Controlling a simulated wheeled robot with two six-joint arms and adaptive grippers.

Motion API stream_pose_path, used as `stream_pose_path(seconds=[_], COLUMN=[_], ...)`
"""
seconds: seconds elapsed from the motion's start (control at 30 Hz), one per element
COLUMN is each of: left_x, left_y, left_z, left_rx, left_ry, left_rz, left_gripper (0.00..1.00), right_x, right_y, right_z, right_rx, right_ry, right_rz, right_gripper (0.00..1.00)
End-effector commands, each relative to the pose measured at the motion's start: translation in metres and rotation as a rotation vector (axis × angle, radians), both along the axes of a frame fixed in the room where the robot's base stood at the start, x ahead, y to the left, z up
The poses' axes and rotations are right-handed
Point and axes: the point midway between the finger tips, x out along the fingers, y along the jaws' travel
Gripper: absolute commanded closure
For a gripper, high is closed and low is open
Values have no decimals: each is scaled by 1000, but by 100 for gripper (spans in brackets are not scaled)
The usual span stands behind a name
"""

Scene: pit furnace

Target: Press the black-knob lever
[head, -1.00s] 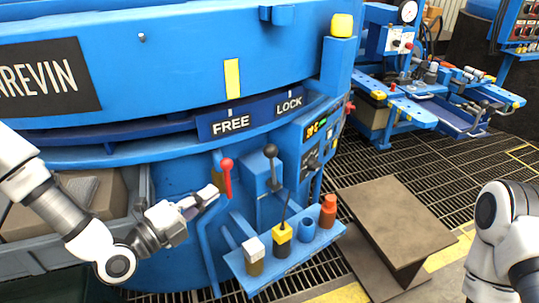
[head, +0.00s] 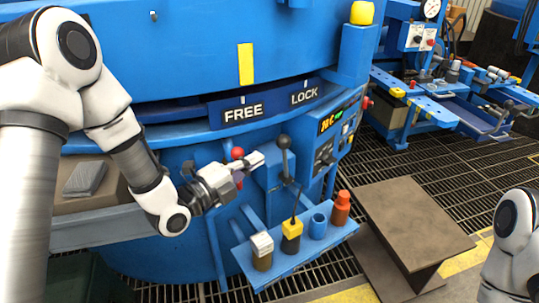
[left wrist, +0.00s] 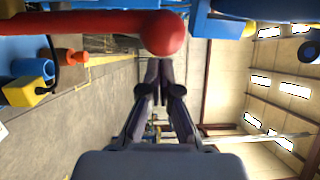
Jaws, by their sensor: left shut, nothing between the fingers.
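The black-knob lever (head: 284,143) stands upright on a blue bracket on the furnace's front, right of the red-knob lever (head: 237,153). My left gripper (head: 259,159) is shut and empty. In the head view its tips point right, a little left of the black knob, with a small gap showing between them. The gripper covers the red lever's shaft. In the left wrist view, the shut fingers (left wrist: 160,78) lie just below the red knob (left wrist: 165,33); I cannot clearly make out the black knob there. My right gripper is out of view.
A blue shelf (head: 276,270) below the levers holds several small bottles and cups. FREE (head: 243,113) and LOCK (head: 304,95) labels sit above. A control panel (head: 326,148) is right of the black lever.

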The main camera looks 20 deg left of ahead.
Motion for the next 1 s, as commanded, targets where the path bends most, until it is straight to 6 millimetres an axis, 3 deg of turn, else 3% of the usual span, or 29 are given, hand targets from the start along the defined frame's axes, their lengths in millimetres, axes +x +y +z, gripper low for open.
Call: stream_pose_path(seconds=[0.1,0.3,0.77,1.0], left_x=[22,44,47,55], left_y=[-13,-23,-25,-31], left_z=[-1,2,4,14], left_rx=[5,0,1,39], left_ry=[-2,-1,4,46], left_rz=[-3,0,1,0], left_gripper=[100,100,100,100], right_x=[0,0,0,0], right_y=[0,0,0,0], right_z=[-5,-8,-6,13], right_rx=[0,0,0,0], right_ry=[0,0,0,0], right_rz=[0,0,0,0], right_gripper=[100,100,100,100])
